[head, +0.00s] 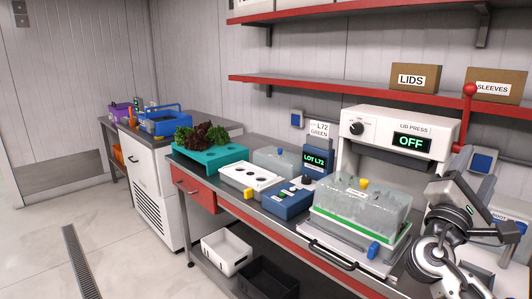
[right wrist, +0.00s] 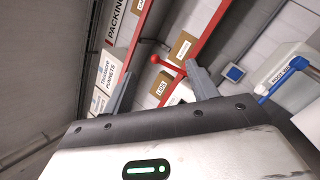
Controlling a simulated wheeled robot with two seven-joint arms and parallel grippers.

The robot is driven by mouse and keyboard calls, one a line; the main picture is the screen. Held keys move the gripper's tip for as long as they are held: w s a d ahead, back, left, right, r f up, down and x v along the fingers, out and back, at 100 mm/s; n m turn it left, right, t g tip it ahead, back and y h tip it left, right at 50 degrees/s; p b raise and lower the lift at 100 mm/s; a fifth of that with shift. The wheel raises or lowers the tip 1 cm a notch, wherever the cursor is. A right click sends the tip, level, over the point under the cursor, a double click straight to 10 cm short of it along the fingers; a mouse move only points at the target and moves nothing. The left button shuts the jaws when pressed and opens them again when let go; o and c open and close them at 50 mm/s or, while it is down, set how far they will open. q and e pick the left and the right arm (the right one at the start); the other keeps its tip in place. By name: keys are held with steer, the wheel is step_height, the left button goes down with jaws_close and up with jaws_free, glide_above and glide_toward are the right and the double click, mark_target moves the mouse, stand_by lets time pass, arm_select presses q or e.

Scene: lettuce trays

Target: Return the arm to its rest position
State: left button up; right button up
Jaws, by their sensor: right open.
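My right arm is folded up at the right edge of the head view, beside the lid press (head: 400,128). Its gripper (head: 460,180) is raised above the bench and partly hard to make out among the arm links. In the right wrist view the two grey fingers of the right gripper (right wrist: 162,88) stand wide apart with nothing between them. My left gripper does not show in either view.
A clear-lidded tray (head: 362,210) stands on the bench before the press, which reads OFF. A teal tray (head: 225,157) holds lettuce heads. The press's red-knobbed lever (head: 469,90) stands close to my right arm. Red-edged shelves (head: 370,88) hang above.

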steer(key=s+a+f+y, duration=0.15)
steer(key=f+y, duration=0.35)
steer(key=f, duration=0.5)
steer(key=s+a+f+n+y, duration=0.1)
steer(key=a+f+y, duration=0.3)
steer(key=f, duration=0.7)
steer(key=s+a+f+y, duration=0.1)
steer(key=f+y, duration=0.5)
steer(key=f, duration=0.4)
steer(key=s+a+f+m+g+y, duration=0.2)
steer(key=s+a+f+m+y, duration=0.2)
steer(key=s+f, duration=0.4)
steer(key=s+a+f+m+g+y, duration=0.2)
steer(key=s+a+f+m+y, duration=0.25)
steer(key=s, duration=0.45)
steer(key=a+m+h, duration=0.1)
steer(key=a+m, duration=0.3)
steer(key=a, duration=0.6)
steer(key=shift+w+a+f+t, duration=0.15)
steer(key=shift+w+f+t, duration=0.05)
steer(key=shift+f+t, duration=0.1)
